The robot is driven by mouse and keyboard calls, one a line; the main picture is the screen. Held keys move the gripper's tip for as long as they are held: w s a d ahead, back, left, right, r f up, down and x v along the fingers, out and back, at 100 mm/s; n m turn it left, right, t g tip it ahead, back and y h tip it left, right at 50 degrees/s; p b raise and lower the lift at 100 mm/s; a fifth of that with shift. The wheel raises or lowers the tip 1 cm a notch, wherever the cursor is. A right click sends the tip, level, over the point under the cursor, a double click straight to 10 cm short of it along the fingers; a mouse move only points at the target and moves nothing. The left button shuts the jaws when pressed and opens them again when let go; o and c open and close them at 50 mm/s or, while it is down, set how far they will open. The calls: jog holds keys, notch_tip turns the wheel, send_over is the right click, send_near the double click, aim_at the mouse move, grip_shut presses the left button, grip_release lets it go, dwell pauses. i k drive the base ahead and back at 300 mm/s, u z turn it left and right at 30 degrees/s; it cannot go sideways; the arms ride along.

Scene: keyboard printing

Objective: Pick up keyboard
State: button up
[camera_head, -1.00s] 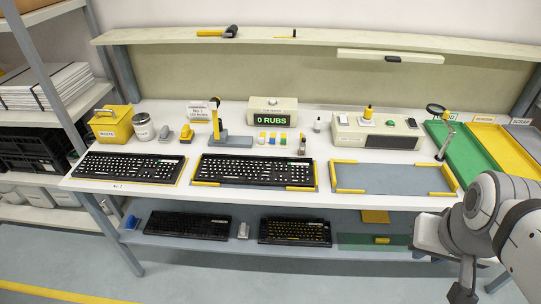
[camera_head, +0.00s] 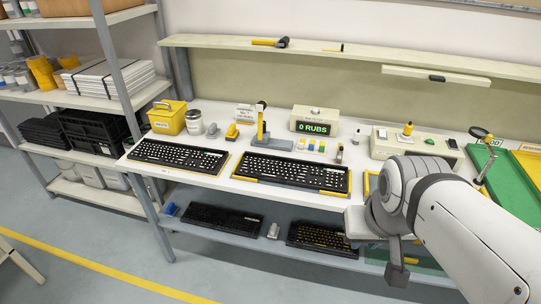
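One black keyboard (camera_head: 178,155) lies at the left of the white workbench top, on a yellow-edged mat. A second black keyboard (camera_head: 295,172) lies to its right inside yellow corner guides. Two more keyboards are on the lower shelf, one at the left (camera_head: 222,219) and one at the right (camera_head: 322,238), partly behind my arm. My gripper (camera_head: 397,272) hangs low at the right, in front of the bench's front edge and apart from every keyboard. It is small and dark here, and its finger opening cannot be made out.
A grey shelf rack (camera_head: 105,80) stands left of the bench. A yellow box (camera_head: 167,118), a jar (camera_head: 194,122) and a display box (camera_head: 315,119) stand behind the keyboards. My arm covers most of the right-hand mat. The floor in front is clear.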

aim_at(278, 170)
jog(key=u, duration=0.2)
jog(key=i, duration=1)
